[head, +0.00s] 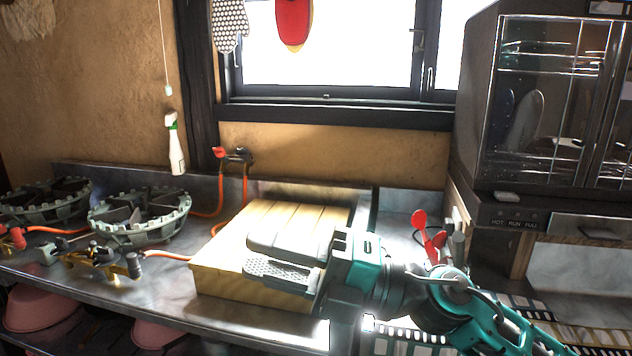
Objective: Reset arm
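My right gripper (268,258) is in the middle of the head view, with its teal and grey arm coming in from the lower right. Its two fingers point left and stand apart, with the textured pad of the nearer one showing. Nothing shows between them. My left gripper is not in view.
Two round gas burners (140,215) with orange hoses stand at the left of the metal counter (180,290). A dark glass-doored cabinet (545,100) stands at the right. A red-headed item (419,219) is behind my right arm.

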